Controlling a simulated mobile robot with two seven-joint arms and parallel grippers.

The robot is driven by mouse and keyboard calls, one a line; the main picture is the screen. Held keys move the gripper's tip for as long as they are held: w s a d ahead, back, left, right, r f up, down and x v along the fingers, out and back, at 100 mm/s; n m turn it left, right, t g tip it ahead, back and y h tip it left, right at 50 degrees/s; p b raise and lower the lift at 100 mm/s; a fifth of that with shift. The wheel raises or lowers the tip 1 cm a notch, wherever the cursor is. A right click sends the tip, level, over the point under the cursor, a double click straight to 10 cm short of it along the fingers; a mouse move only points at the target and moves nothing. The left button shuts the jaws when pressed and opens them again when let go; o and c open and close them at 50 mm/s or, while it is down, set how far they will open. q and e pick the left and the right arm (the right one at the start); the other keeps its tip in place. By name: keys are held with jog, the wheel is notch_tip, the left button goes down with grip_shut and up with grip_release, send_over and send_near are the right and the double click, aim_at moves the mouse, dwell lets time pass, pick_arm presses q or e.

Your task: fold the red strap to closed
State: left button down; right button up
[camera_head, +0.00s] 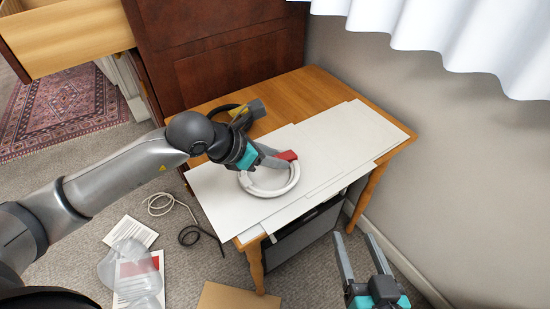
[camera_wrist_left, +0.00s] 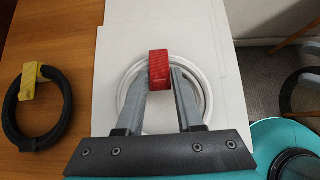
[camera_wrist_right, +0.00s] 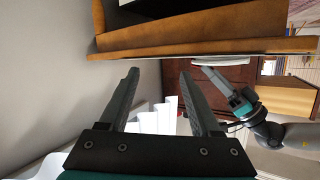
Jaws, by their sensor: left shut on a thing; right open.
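The red strap (camera_head: 288,156) sits on the far side of a white cable coil (camera_head: 244,183), which lies on white sheets (camera_head: 345,140) on the wooden table. My left gripper (camera_head: 280,160) is shut on the red strap, with its fingers on either side. The left wrist view shows the red strap (camera_wrist_left: 159,64) between the fingertips and the white coil (camera_wrist_left: 124,95) around them. Whether the strap is folded over cannot be told. My right gripper (camera_head: 355,238) is open and empty, in front of the table and to its right, away from the strap.
A black coil (camera_wrist_left: 67,100) with a yellow strap (camera_wrist_left: 28,80) lies on the bare wood beside the sheets. A wooden cabinet (camera_head: 235,85) with an open drawer (camera_head: 70,40) stands behind. Loose cables and papers (camera_head: 130,232) lie on the floor. A wall bounds the right side.

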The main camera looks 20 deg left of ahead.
pick_arm(q)
jog(key=shift+s+a+f+t+h+b, duration=0.1)
jog(key=shift+s+f+t+h+b, duration=0.05)
jog(key=shift+f+t+h+b, duration=0.25)
jog(key=shift+f+t, duration=0.1)
jog(key=shift+t, duration=0.2)
pick_arm(e)
jog(key=shift+s+a+r+t+y, duration=0.4)
jog(key=shift+a+r+t, duration=0.2)
jog(key=shift+t, duration=0.4)
pick_arm(q)
jog(key=shift+f+t+h, duration=0.15)
jog(key=shift+t+h, duration=0.15)
pick_arm(e)
jog(key=shift+r, duration=0.15)
pick_arm(q)
jog(key=c, duration=0.6)
grip_release()
pick_arm(e)
jog(key=shift+d, duration=0.1)
